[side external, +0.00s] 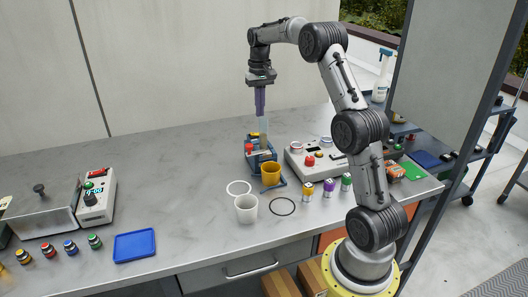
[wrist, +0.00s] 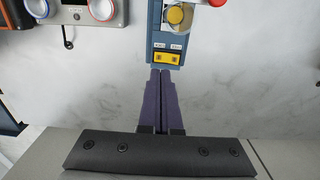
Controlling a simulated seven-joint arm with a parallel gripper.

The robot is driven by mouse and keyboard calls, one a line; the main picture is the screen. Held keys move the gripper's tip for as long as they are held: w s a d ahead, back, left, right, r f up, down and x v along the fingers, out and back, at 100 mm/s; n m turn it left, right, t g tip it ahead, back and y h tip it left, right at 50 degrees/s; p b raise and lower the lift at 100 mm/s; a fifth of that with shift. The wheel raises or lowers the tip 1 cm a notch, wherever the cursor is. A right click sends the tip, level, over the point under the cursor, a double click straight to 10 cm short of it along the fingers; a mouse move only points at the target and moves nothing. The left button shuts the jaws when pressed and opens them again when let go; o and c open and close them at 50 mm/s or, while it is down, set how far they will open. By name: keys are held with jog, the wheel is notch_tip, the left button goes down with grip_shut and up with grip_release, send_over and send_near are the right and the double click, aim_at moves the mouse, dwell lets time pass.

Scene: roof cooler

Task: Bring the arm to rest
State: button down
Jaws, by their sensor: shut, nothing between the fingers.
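My gripper (side external: 261,113) hangs from my raised arm, pointing down, above the back part of the grey worktop (side external: 180,185). Its purple fingers are together with nothing between them. In the wrist view the closed fingers (wrist: 160,74) show at the centre, with the blue device (wrist: 166,45) beyond their tips. In the side external view that blue device (side external: 262,157) stands on the worktop below my gripper, and my gripper is clear of it.
An orange cup (side external: 271,173) stands before the device, a white cup (side external: 246,209) nearer the front. A grey control panel (side external: 299,164) is to the right. A blue tray (side external: 134,245) and a timer box (side external: 97,198) are at left. The left-middle worktop is clear.

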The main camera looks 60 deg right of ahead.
jog(key=shift+r, duration=0.45)
